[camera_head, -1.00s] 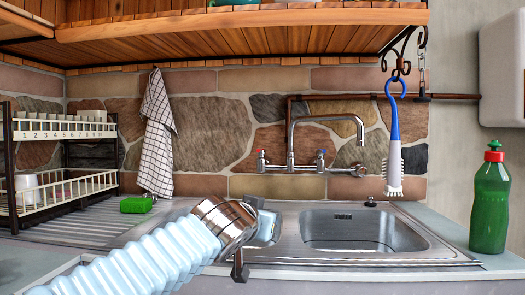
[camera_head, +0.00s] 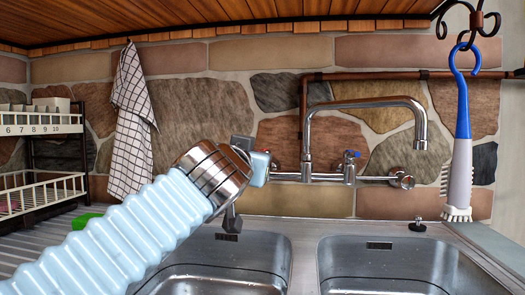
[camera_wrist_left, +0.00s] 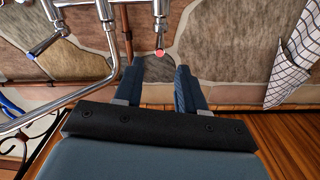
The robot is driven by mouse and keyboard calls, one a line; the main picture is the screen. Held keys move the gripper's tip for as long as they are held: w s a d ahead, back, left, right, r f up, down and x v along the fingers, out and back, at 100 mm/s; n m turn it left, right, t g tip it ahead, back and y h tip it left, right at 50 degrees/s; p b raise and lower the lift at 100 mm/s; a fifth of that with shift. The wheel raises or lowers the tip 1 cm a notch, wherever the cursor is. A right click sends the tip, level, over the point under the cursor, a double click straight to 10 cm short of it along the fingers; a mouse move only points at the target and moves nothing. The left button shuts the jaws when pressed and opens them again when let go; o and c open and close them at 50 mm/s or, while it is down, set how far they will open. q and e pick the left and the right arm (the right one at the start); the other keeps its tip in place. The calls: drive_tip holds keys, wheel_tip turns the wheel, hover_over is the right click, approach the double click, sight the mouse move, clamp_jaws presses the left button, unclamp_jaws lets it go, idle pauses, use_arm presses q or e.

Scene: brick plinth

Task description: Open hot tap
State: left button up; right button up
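The wall-mounted chrome tap (camera_head: 308,140) has a long curved spout and two handles. The hot handle with its red end (camera_head: 274,166) is partly hidden behind my left gripper (camera_head: 245,180) in the head view. The cold handle with its blue end (camera_head: 350,155) is to the right. In the left wrist view the red end (camera_wrist_left: 160,52) lies just beyond the fingertips, roughly in line with the gap between them. My left gripper (camera_wrist_left: 159,70) is open, with nothing between its fingers. My right gripper is not in view.
Two sink basins (camera_head: 385,262) lie below the tap. A blue and white brush (camera_head: 461,130) hangs at the right. A checked towel (camera_head: 132,125) hangs on the stone wall, and a dish rack (camera_head: 45,190) stands at the left.

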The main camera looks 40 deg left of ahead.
use_arm(q)
drive_tip(key=p+x, duration=0.2)
drive_tip(key=x, duration=0.9)
drive_tip(key=shift+w, duration=0.15)
clamp_jaws()
